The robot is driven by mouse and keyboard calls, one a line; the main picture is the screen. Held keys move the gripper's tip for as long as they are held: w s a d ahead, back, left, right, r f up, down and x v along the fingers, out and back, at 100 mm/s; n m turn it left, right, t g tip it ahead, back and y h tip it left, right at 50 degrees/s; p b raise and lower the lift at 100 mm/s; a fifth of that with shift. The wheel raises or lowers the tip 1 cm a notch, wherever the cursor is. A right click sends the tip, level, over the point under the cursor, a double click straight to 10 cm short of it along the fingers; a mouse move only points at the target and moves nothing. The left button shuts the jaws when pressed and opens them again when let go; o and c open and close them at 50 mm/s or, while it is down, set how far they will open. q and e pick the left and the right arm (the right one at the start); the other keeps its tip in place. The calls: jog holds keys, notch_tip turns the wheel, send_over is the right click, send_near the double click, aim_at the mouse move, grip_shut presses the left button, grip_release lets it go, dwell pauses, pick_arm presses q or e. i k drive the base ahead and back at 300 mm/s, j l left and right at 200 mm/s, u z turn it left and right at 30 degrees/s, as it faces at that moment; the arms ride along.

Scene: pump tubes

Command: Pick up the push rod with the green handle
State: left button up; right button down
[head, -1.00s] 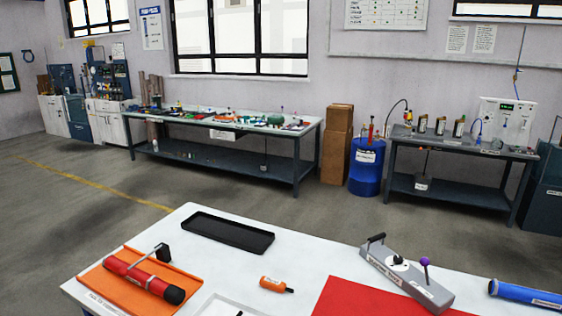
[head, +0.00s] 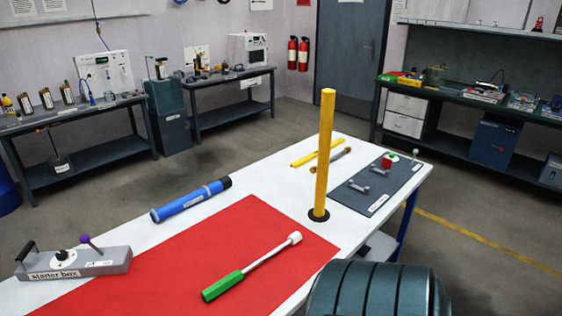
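The push rod with the green handle (head: 222,286) lies on the red mat (head: 130,268) on the white table in the head view. Its pale shaft points up and right and ends in a white, wider tip (head: 295,238). Nothing touches it from above. Neither of my grippers shows in the head view.
A yellow upright post (head: 324,160) stands in a dark base just behind the rod's tip. A blue tube (head: 191,199) lies behind the mat, and a grey starter box (head: 75,264) sits at left. A dark grey mat (head: 375,190) with small parts is at far right.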

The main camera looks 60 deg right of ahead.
aim_at(222, 286)
jog(key=z, duration=1.85)
jog(key=i+l+u, duration=0.15)
jog(key=l, duration=0.25)
jog(key=i+l+u, duration=0.2)
jog(key=l, duration=0.25)
jog(key=i+l+u, duration=0.15)
jog(key=l, duration=0.3)
jog(key=l+u, duration=0.15)
jog(key=l, duration=0.35)
jog(key=i, duration=0.05)
